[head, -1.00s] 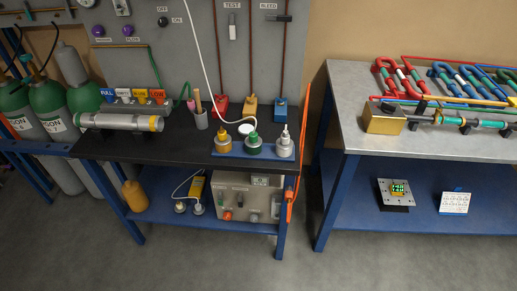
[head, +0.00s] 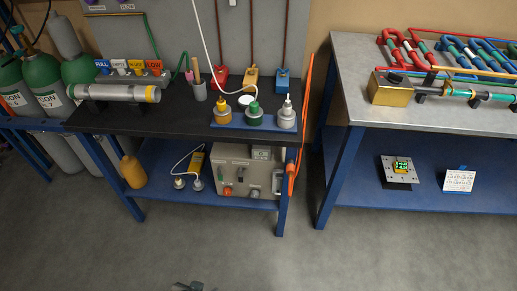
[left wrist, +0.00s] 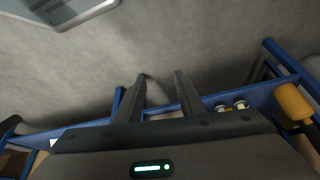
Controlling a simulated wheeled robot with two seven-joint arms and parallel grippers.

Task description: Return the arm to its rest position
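My left gripper (left wrist: 162,82) shows in the left wrist view with its two dark fingers apart. Only grey floor shows between the fingertips, and it holds nothing. In the head view a small dark piece of my own hardware (head: 195,286) shows at the bottom edge, over the floor; too little shows to tell which arm it belongs to. My right gripper cannot be made out in any view.
A black-topped bench (head: 115,121) with a blue lower shelf (head: 160,203) stands at left, gas cylinders (head: 47,95) beside it. A grey-topped bench (head: 365,49) with coloured coils stands at right. An orange hose (head: 301,130) hangs between them. The front floor (head: 330,260) is clear.

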